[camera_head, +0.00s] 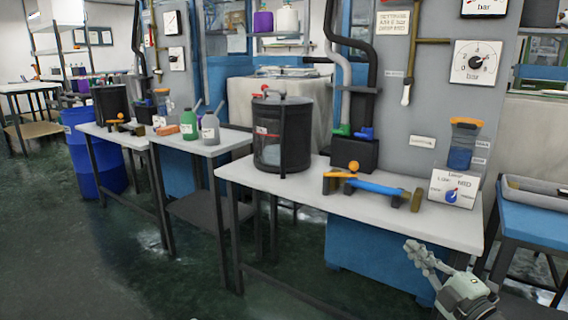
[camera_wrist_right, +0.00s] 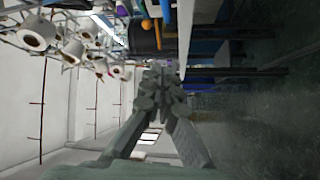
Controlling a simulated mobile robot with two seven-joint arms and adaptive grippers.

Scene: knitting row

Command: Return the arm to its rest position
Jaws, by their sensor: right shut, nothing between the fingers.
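My right gripper (camera_head: 428,256) is at the lower right of the head view, in front of the nearest white table (camera_head: 300,192) and about level with its front edge. Its fingers are together and hold nothing. In the right wrist view the closed fingers (camera_wrist_right: 162,88) meet at the middle of the picture, with no object between them. That view is turned on its side and shows the table edge beyond the fingers. My left gripper is not in the head view.
The nearest table carries a black drum (camera_head: 281,135), a blue-and-orange valve piece (camera_head: 375,187), a blue-filled container (camera_head: 461,148) and a dial box (camera_head: 452,189). A blue bench with a tray (camera_head: 538,193) stands at the right. The dark floor (camera_head: 90,260) at the left front is clear.

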